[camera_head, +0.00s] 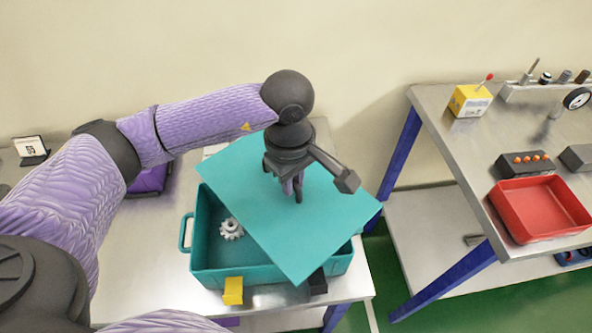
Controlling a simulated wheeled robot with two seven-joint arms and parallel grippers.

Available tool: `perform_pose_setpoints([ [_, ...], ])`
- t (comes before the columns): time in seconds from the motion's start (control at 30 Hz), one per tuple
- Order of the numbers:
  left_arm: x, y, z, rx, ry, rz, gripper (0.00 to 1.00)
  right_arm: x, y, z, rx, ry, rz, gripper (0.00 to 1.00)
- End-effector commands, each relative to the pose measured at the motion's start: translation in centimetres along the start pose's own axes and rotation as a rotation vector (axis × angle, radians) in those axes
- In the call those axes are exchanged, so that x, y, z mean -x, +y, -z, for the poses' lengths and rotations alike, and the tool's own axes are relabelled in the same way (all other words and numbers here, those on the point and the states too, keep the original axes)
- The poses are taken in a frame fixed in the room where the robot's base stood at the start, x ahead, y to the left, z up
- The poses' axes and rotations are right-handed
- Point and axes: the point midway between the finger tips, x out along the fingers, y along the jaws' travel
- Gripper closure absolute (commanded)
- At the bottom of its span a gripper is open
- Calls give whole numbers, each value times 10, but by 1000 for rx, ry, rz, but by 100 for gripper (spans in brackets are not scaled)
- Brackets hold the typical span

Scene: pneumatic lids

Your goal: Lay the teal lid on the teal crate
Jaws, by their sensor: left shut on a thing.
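The teal lid (242,187) is a flat sheet held above the teal crate (240,272). It is turned at an angle to the crate and covers the crate's right and back part from view. My left gripper (298,198) points down at the middle of the lid and is shut on it; the grip itself is partly hidden by the fingers. The open left part of the crate shows a white gear (231,229) inside. I cannot tell whether the lid touches the rim. My right gripper is not in view.
A yellow block (233,291) and a black block (318,281) sit at the crate's front side. A purple item (150,179) lies behind my left arm. A second metal table at right holds a red tray (540,208) and a yellow box (469,101). A gap separates the tables.

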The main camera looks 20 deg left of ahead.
Motion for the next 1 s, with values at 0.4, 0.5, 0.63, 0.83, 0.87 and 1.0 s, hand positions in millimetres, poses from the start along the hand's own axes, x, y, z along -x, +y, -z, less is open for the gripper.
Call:
perform_pose_setpoints([
  [0.4,2,-10,15,948,25,8,100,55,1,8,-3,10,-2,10],
  [0.5,-1,-10,16,968,26,7,100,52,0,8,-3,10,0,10],
  [0.63,-1,-10,16,965,26,7,100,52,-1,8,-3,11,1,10],
  [0.83,-7,-10,16,967,27,8,100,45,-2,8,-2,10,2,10],
  [0.87,-10,-10,16,967,27,8,100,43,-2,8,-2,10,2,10],
  [1.0,-26,-10,16,966,28,8,100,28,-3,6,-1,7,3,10],
])
